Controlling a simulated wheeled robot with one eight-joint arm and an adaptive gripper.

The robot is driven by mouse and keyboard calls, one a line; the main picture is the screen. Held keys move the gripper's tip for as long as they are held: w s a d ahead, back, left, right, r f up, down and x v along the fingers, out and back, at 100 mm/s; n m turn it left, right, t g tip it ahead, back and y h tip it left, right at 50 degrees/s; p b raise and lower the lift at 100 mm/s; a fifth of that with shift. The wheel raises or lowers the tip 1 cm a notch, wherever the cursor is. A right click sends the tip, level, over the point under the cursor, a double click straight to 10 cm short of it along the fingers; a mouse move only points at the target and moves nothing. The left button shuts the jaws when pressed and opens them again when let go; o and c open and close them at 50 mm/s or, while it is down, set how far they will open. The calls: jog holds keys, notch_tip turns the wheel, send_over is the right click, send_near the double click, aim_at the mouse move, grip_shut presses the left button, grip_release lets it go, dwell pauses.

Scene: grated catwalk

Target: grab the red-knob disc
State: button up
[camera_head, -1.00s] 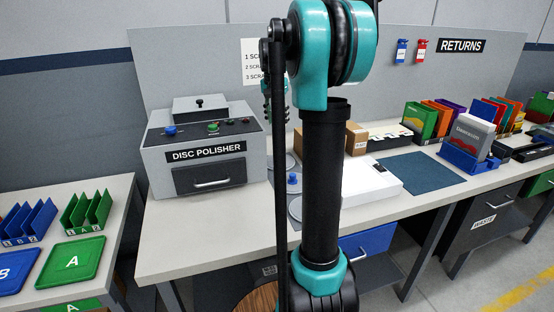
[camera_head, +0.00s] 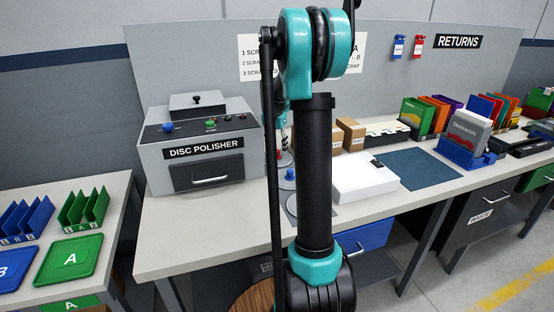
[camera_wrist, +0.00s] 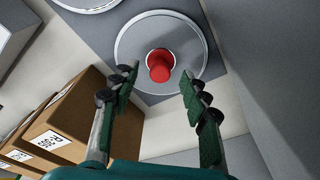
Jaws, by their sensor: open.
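The red-knob disc (camera_wrist: 128,45) is a silver-grey round plate with a red knob (camera_wrist: 160,66) at its centre. In the wrist view it lies on a grey mat at the top middle. My gripper (camera_wrist: 159,78) is open, with one finger to the left of the red knob and one to the right, and nothing is held. I cannot tell how high the fingers are above the disc. In the head view my arm largely hides the gripper and this disc.
Cardboard boxes (camera_wrist: 75,115) stand close to my left finger in the wrist view. A blue-knob disc (camera_head: 290,174) lies nearer on the bench. The disc polisher (camera_head: 205,165) stands left, and a white case (camera_head: 365,180) right. Bench front left is clear.

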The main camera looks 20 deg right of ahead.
aim_at(277, 155)
jog(key=shift+w+d+f, duration=0.1)
jog(key=shift+f, duration=1.1)
grip_shut()
